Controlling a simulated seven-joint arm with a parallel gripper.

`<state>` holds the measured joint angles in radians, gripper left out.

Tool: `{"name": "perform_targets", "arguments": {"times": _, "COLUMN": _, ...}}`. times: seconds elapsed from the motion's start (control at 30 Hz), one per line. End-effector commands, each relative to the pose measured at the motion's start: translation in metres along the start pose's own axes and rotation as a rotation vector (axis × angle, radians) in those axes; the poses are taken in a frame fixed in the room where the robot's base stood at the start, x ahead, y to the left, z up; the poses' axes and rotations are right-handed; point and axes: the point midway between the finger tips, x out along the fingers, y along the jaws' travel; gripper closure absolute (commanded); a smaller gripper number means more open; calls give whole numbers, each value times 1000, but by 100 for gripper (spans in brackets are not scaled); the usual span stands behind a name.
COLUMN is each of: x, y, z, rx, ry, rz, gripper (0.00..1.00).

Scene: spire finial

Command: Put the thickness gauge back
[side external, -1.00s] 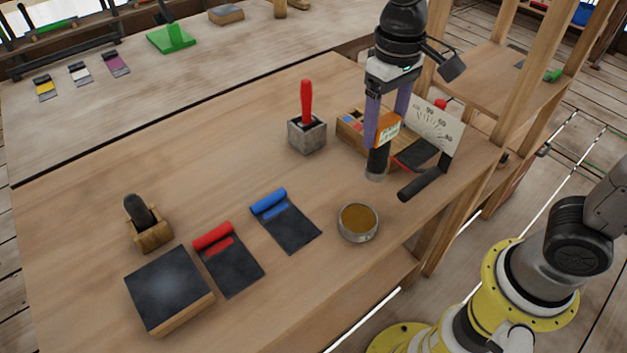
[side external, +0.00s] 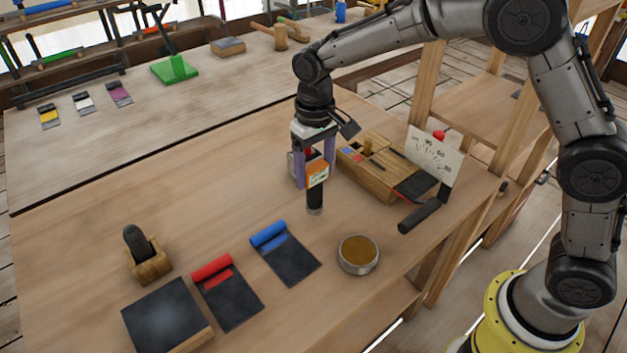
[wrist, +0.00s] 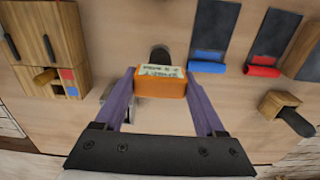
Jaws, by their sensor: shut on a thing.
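My gripper (side external: 314,170) is shut on an orange block with a white label and a dark rounded cylinder below it, which I take to be the thickness gauge (side external: 318,175). The gauge hangs upright, its dark end (side external: 314,197) pointing down; I cannot tell whether that end touches the bench. In the wrist view, the gauge's orange body (wrist: 160,86) sits between the purple fingers of my gripper (wrist: 160,78). A wooden box (side external: 372,180) with slots and small coloured squares stands right of the gauge; it also shows in the wrist view (wrist: 70,20).
A grey block (side external: 294,171) with a red-handled tool is partly hidden behind my gripper. An upright dial plate (side external: 434,155) stands by the box. A round tin (side external: 345,262), blue scraper (side external: 290,260), red scraper (side external: 233,303) and dark-topped block (side external: 165,317) lie nearer.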

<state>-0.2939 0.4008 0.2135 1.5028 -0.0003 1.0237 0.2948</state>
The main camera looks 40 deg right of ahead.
Motion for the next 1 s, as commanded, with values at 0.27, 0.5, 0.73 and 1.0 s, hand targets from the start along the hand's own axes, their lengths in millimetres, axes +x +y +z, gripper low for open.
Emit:
{"name": "perform_targets", "arguments": {"times": 0.27, "x": 34, "y": -1, "z": -3, "rx": 0, "ry": -1, "rz": 0, "gripper": 100}}
{"name": "perform_targets", "arguments": {"times": 0.5, "x": 34, "y": -1, "z": -3, "rx": 0, "ry": 1, "rz": 0, "gripper": 100}}
{"name": "perform_targets", "arguments": {"times": 0.73, "x": 38, "y": -1, "z": -3, "rx": 0, "ry": -2, "rz": 0, "gripper": 14}}
{"name": "perform_targets", "arguments": {"times": 1.0, "x": 38, "y": -1, "z": -3, "rx": 0, "ry": -1, "rz": 0, "gripper": 0}}
